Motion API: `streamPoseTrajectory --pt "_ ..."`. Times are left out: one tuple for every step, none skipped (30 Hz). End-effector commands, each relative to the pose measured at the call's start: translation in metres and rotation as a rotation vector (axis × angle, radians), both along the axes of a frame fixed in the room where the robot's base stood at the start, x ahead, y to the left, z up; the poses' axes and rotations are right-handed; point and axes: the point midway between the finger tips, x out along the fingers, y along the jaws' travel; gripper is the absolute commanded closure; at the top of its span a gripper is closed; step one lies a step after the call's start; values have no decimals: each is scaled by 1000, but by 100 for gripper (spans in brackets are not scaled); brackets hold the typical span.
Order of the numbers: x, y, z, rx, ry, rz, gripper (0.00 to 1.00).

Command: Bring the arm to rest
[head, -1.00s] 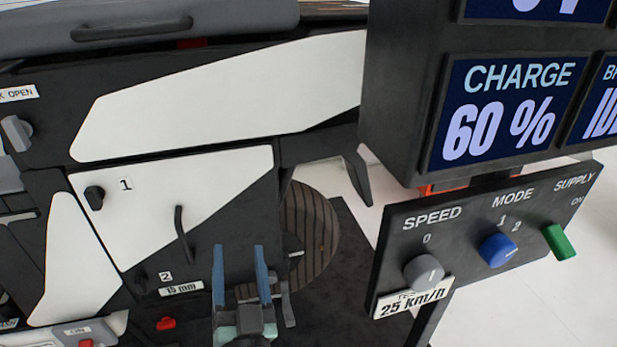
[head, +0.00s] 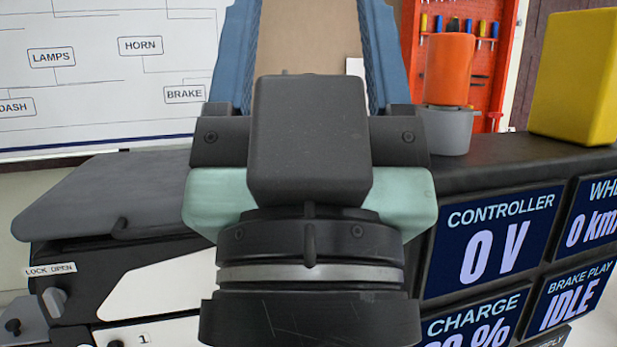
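My gripper (head: 312,55) fills the middle of the head view, close to the camera and pointing up and away. The fingertips run out of the top of the picture. The gripper's dark body and pale green sides hide much of what lies behind.
The black and white chassis rig (head: 160,283) with its grey lid (head: 120,195) is at the left. A display panel (head: 490,250) stands at the right, with an orange and grey beacon (head: 449,85) and a yellow box (head: 577,80) on top. A whiteboard (head: 110,70) hangs behind.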

Motion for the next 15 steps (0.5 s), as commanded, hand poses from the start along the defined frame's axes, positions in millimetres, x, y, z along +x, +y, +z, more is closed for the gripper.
streamPoseTrajectory --pt "0 0 33 0 0 1 33" --pt "0 0 42 0 1 1 33" --pt "1 1 55 1 1 2 33" --pt "1 1 64 1 1 2 33" --pt "1 1 74 1 1 2 33" --pt "1 1 86 1 1 2 33" --pt "1 1 95 0 1 3 33" --pt "1 1 105 1 1 4 33" --pt "1 1 117 1 2 4 33" --pt "1 1 127 1 2 4 33" --pt "1 1 136 1 2 4 33" --pt "1 1 149 1 2 4 33" --pt "1 1 158 1 2 4 33" --pt "1 1 167 1 2 4 33" --pt "1 1 180 1 2 4 33"
